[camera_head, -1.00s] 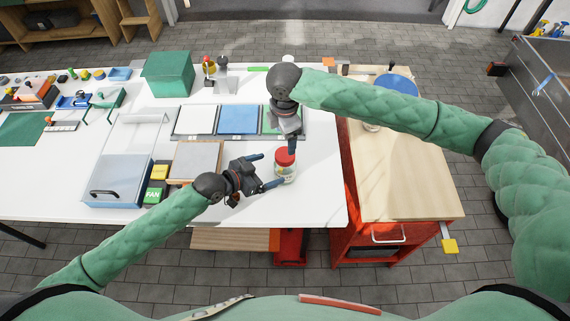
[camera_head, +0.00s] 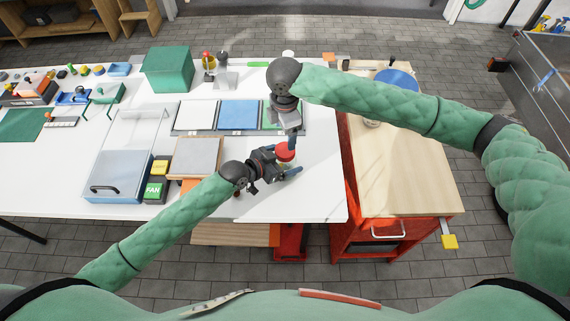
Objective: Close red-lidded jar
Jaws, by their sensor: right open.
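The jar with the red lid (camera_head: 285,154) stands upright near the right front part of the white table (camera_head: 310,205). My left gripper (camera_head: 290,164) comes in from the left with its fingers at the jar's body. The gripper covers most of the jar's body, so I cannot tell whether the fingers touch it. My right gripper (camera_head: 292,140) points down just above and behind the red lid. It is open, and nothing is held in it. I cannot tell how tightly the lid sits on the jar.
White, blue and green panels (camera_head: 238,117) lie behind the jar. A grey-topped box (camera_head: 195,158) and yellow and green blocks (camera_head: 154,190) stand to the left. A wooden-topped red cabinet (camera_head: 410,180) adjoins the right table edge. The table front beside the jar is clear.

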